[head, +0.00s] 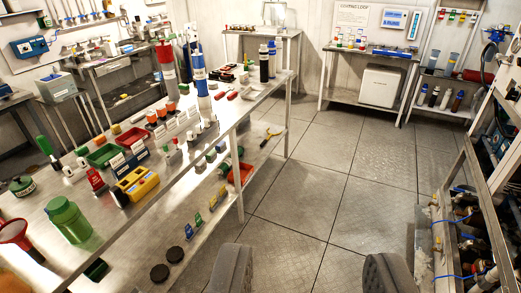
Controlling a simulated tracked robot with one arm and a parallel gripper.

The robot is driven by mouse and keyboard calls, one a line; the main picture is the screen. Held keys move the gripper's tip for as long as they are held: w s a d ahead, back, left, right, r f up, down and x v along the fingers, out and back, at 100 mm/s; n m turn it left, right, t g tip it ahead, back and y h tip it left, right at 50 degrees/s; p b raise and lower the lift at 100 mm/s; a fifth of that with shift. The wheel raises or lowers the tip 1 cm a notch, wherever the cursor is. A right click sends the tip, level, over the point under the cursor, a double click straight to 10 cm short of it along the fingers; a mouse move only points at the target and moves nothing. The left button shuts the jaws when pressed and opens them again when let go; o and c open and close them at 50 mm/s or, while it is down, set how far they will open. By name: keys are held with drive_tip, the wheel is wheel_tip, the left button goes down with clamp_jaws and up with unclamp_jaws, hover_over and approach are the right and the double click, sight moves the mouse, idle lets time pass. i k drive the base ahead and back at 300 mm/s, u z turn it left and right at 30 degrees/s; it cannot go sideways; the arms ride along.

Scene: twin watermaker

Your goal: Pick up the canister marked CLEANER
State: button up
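I cannot read the word CLEANER on anything, so I cannot tell which item is that canister. A green jar-like canister (69,220) stands at the near left of the long metal bench (118,225). A red and white cylinder (167,68) and a blue and white cylinder (200,80) stand upright farther back on it. Bottles (434,96) stand on a low shelf at the back right. My gripper (306,252) shows as two dark grey fingers at the bottom edge. They are wide apart with only floor between them, and touch nothing.
The tiled floor (330,185) is clear through the middle. A metal frame with pipework (480,200) stands at the right. A table (370,52) with a white box (380,86) beneath it stands at the back.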

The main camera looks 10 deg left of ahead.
sight(112, 51)
drive_tip(key=z, duration=0.2)
drive_tip(key=i, duration=2.65)
drive_tip(key=z, duration=0.45)
drive_tip(key=i, duration=5.15)
drive_tip(key=u, duration=0.95)
drive_tip(key=i, duration=1.15)
drive_tip(key=u, duration=1.35)
drive_tip(key=i, duration=1.35)
drive_tip(key=u, duration=0.35)
